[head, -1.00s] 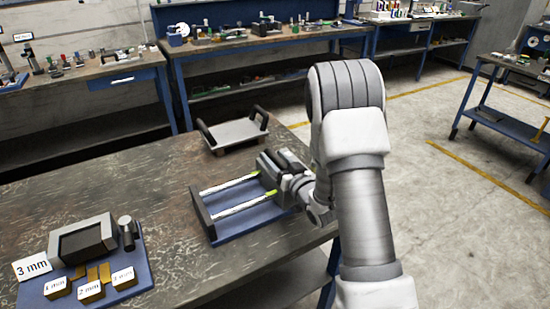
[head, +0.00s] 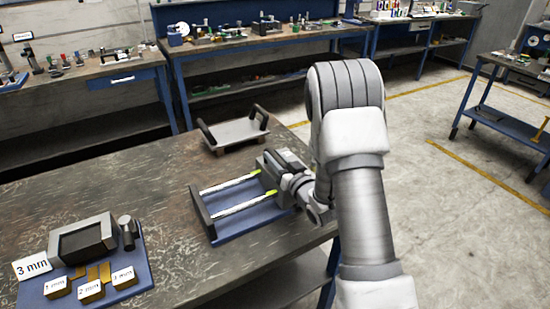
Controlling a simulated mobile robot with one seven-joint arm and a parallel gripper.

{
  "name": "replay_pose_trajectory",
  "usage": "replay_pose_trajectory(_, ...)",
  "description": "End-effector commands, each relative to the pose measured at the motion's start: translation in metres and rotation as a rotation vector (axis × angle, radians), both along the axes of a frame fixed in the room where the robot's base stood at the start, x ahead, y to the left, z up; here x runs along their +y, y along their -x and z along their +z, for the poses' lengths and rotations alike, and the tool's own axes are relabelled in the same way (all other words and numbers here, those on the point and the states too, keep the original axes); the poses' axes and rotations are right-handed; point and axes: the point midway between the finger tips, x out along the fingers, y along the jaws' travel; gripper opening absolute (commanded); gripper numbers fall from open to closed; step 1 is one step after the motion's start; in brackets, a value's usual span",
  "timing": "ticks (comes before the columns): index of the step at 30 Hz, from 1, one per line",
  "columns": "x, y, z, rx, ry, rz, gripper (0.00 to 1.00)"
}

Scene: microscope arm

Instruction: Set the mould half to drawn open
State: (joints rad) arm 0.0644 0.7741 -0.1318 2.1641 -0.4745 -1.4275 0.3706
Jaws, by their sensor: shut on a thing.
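The mould fixture has a blue base (head: 240,224), two bright rails (head: 238,203) with yellow-green marks near their right ends, and a dark upright end plate (head: 201,213) on the left. The mould half, a dark grey block (head: 270,167), stands at the right end of the rails, well apart from the end plate. My gripper (head: 286,184) is at the right side of this block and is shut on it. The exact grip is too small to see and partly hidden by my wrist.
A grey tray with two black handles (head: 236,133) lies behind the fixture. A blue board (head: 138,281) with a grey block, a dark knob and labelled mm pieces sits at the front left. The table (head: 110,205) is bare between them. Its right edge is close to the fixture.

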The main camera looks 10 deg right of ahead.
Motion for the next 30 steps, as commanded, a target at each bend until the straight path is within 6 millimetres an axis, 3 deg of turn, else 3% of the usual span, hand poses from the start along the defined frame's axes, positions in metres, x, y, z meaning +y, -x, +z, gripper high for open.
replay_pose_trajectory(30, 0.0074, 0.0016, -0.0010, -0.001, -0.005, 0.002, 0.00)
